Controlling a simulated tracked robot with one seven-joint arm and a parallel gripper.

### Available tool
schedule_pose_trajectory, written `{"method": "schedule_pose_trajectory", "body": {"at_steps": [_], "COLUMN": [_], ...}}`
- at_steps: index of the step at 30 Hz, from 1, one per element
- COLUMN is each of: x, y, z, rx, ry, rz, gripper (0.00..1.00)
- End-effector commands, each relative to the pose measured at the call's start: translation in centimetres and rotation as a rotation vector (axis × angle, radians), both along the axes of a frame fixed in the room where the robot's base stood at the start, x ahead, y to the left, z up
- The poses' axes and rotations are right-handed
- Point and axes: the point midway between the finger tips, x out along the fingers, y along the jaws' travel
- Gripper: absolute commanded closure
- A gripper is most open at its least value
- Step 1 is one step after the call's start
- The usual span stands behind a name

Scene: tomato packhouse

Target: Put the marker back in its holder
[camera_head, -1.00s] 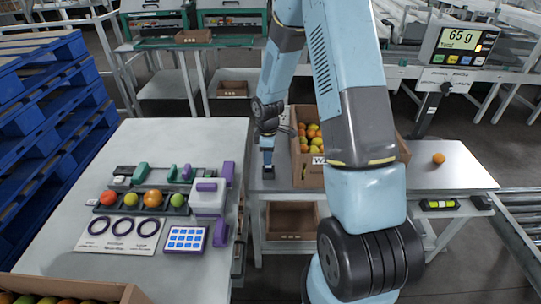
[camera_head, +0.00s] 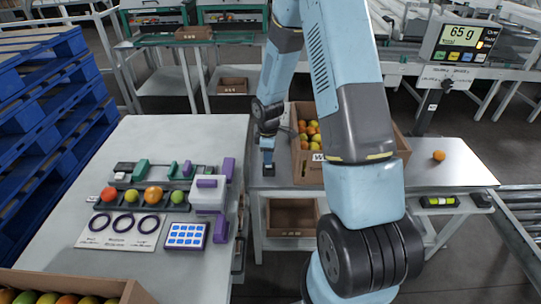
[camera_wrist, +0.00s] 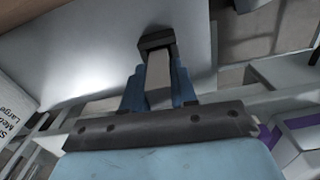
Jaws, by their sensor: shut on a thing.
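My gripper (camera_wrist: 158,90) is shut on a pale grey bar (camera_wrist: 158,72), which I take to be the marker. The bar stands out between the two blue fingers in the wrist view. A dark block (camera_wrist: 156,41) is at its far end, against the grey bench top. In the head view my gripper (camera_head: 267,150) points down over the left end of the middle bench, with the dark block (camera_head: 268,170) right below it. I cannot tell whether this block is the holder or part of the marker, nor whether it touches the bench.
A cardboard box of fruit (camera_head: 307,170) stands close right of my gripper. The left table (camera_head: 200,135) carries a row of fruit, a ring card (camera_head: 123,231), a purple-and-white device (camera_head: 208,196) and a blue pad (camera_head: 186,236). An orange fruit (camera_head: 439,156) lies on the right bench part.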

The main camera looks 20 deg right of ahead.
Motion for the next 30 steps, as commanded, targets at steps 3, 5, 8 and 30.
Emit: {"method": "schedule_pose_trajectory", "body": {"at_steps": [3,5,8,30], "x": [0.01,0.01,0.02,0.01], "y": [0.00,-0.02,-0.02,-0.04], "z": [-0.20,-0.30,-0.46,-0.97], "rx": [0.000,0.000,0.000,0.000], "ry": [0.000,0.000,-0.001,0.000], "rz": [0.000,0.000,0.000,0.000], "gripper": [1.00,1.00,1.00,0.43]}}
